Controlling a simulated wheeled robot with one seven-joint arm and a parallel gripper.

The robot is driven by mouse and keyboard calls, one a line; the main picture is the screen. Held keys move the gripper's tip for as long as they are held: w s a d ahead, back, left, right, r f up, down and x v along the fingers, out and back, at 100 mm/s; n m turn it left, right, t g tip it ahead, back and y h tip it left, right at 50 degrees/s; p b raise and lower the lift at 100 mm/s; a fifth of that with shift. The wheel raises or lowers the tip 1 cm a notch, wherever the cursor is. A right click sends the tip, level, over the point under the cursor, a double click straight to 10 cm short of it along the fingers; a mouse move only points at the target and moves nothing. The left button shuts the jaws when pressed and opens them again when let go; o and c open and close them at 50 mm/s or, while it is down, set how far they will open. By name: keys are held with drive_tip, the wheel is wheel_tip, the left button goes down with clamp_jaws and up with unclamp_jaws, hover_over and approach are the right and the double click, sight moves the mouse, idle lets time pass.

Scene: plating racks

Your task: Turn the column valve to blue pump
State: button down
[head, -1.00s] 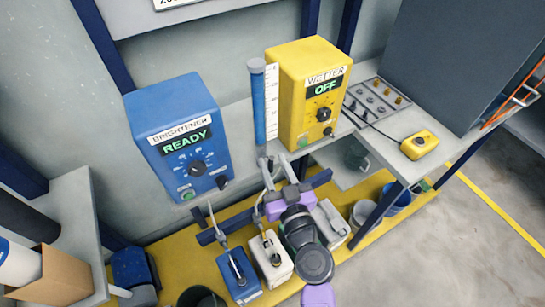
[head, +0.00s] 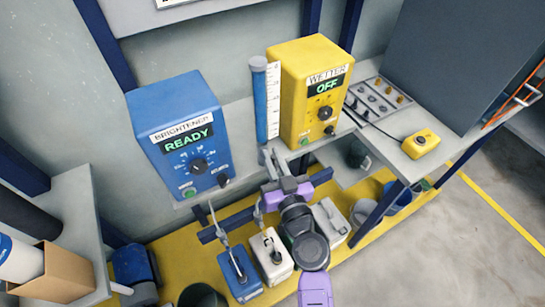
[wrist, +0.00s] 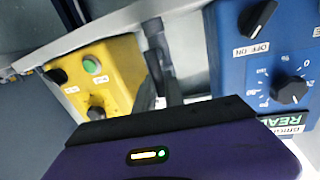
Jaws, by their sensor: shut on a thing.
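The clear column (head: 260,100) with blue liquid and a white scale stands between the blue pump (head: 180,110), labelled BRIGHTENER and reading READY, and the yellow pump (head: 300,75), labelled WETTER and reading OFF. My gripper (head: 268,155) reaches up from below to the foot of the column, at the shelf's front edge. Its jaws are shut on the column valve's handle, which they largely hide; I cannot tell which way the handle points. In the wrist view my gripper's grey fingers (wrist: 158,40) lie between the yellow pump (wrist: 105,75) and the blue pump (wrist: 265,60).
Blue and white jugs (head: 270,255) with upright tubes stand on the yellow platform (head: 175,250) under the arm. A yellow hand unit (head: 421,143) lies on the shelf at right, beside a grey panel of fittings (head: 376,98). A cardboard box (head: 62,270) is at lower left.

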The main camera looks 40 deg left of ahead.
drive_tip(key=shift+w, duration=0.1)
drive_tip(key=w+m, duration=0.1)
drive_tip(key=m, duration=0.2)
drive_tip(key=d+f+m+g+p, duration=0.1)
drive_tip(key=m, duration=0.3)
drive_tip(key=w+f+m+g, duration=0.1)
drive_tip(key=m, duration=0.2)
drive_tip(key=shift+w+d+m+h, duration=0.15)
drive_tip(key=shift+w+m+h, duration=0.15)
drive_tip(key=shift+w+m, duration=0.1)
idle(0.4)
drive_tip(key=c, duration=1.4)
unclamp_jaws()
drive_tip(key=shift+c, duration=0.2)
drive_tip(key=v, duration=0.8)
